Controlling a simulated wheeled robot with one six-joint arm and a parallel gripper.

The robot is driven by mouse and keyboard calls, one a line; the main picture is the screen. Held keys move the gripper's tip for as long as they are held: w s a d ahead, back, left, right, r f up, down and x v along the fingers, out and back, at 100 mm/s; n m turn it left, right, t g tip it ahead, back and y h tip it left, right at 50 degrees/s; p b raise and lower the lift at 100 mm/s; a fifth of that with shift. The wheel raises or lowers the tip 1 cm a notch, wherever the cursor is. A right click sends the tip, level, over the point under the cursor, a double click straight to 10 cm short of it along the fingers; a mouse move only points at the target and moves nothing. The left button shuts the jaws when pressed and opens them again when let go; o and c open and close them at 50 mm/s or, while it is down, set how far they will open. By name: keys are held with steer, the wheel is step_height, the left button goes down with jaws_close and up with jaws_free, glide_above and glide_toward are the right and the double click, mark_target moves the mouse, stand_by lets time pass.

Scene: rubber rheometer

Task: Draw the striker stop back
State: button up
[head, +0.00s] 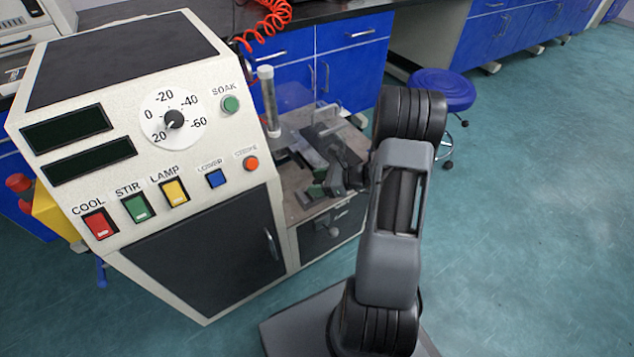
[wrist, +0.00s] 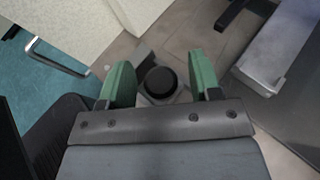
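My gripper (head: 322,186) is over the low work deck to the right of the panel in the head view. In the wrist view its two green fingers (wrist: 160,68) are apart. A round black knob (wrist: 160,81) on a small grey block (wrist: 146,59) shows between and just beyond the fingers. No contact between the fingers and the knob is visible. This knob may be the striker stop, but I cannot tell for sure. In the head view my arm and gripper hide much of this part of the deck (head: 292,178).
The machine's panel (head: 160,110) has a dial, several coloured buttons and two dark displays. A clear upright tube (head: 268,100) and a clear shield (head: 295,108) stand behind the gripper. In the wrist view a grey metal part (wrist: 268,70) lies right of the fingers. A blue stool (head: 443,88) stands behind.

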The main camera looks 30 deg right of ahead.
jaws_close()
steer(key=shift+d+r+p, duration=0.1)
steer(key=shift+d+p, duration=0.25)
steer(key=shift+d, duration=0.2)
jaws_free()
steer(key=shift+d, duration=0.1)
steer(key=shift+o, duration=0.2)
steer(key=shift+a, duration=0.2)
